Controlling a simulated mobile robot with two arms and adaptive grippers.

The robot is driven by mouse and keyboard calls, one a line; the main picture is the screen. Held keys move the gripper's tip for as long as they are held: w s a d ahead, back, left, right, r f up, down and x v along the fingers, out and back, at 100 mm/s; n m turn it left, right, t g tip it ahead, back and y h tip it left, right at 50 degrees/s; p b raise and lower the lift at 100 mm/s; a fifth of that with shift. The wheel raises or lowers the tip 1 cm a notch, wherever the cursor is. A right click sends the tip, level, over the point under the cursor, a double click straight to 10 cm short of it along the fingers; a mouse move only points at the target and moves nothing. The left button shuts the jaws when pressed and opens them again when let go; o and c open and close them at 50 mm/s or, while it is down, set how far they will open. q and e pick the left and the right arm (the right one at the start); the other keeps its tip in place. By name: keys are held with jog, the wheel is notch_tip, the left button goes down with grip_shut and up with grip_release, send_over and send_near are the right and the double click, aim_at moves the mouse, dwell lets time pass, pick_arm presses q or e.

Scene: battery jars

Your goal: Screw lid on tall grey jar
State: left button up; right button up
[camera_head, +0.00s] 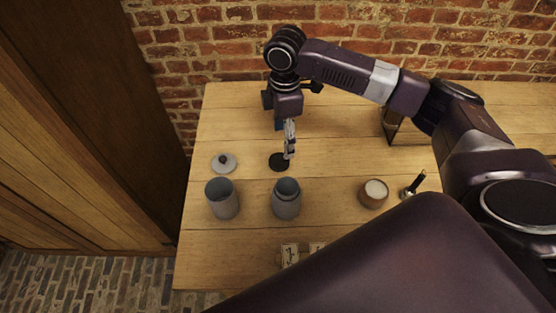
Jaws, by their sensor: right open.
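A grey jar with a narrower neck (286,203) stands upright and uncovered on the table. A wider grey jar (222,204) stands open to its left. A flat dark round disc, seemingly a lid (276,162), lies on the table behind the necked jar. My right gripper (289,154) points down at the right edge of this disc, open; whether it touches the disc I cannot tell. A grey lid with a knob (224,162) lies behind the wider jar. My left gripper is not in view.
On the wooden table (340,215), a brown pot with pale contents (374,194) and a dark-handled object (413,186) stand to the right. Small printed boxes (290,254) lie in front. A dark-framed box (391,124) stands under my right arm. A brick wall is behind.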

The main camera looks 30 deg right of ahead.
aim_at(281, 160)
jog(key=shift+s, duration=0.1)
notch_tip(281, 160, down, 3)
jog(key=shift+r, duration=0.2)
jog(key=shift+a, duration=0.1)
jog(key=shift+a+f+p, duration=0.1)
jog(key=shift+f+p, duration=0.15)
jog(key=shift+p, duration=0.05)
jog(key=f, duration=0.2)
jog(key=f+p, duration=0.1)
jog(key=shift+s+a+f, duration=0.1)
jog(key=shift+a+f, duration=0.2)
jog(key=shift+f, duration=0.55)
jog(key=shift+c, duration=0.7)
